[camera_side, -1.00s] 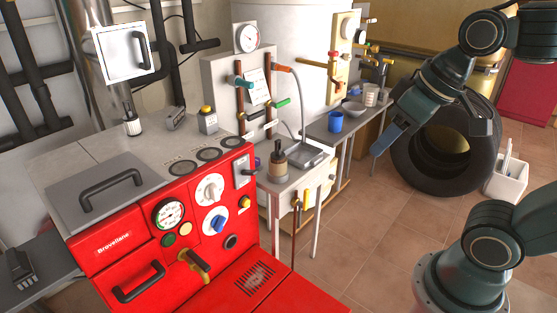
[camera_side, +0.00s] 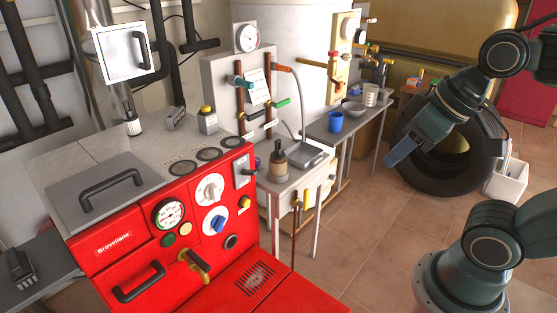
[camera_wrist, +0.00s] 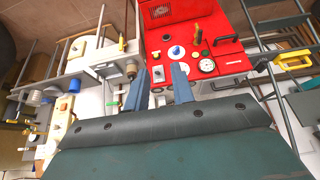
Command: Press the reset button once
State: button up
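The red boiler (camera_side: 120,262) stands at the left in the side view. Its front panel carries a green button (camera_side: 168,240), a tan button (camera_side: 185,228) and a yellow knob (camera_side: 245,203). A grey box with a yellow button (camera_side: 208,110) stands on its top. No readable label tells me which one is the reset button. My gripper (camera_side: 402,155) hangs in the air at the right, well apart from the boiler. In the wrist view my gripper (camera_wrist: 159,78) shows two blue fingers apart with nothing between them. The boiler's red front (camera_wrist: 200,15) shows beyond them.
A small sink table (camera_side: 290,178) and a bench with a blue cup (camera_side: 335,121) stand between the boiler and my gripper. A white bin (camera_side: 508,182) is at the right. The tiled floor (camera_side: 365,230) in the middle is clear.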

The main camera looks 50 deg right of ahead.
grip_shut()
dwell(1.4)
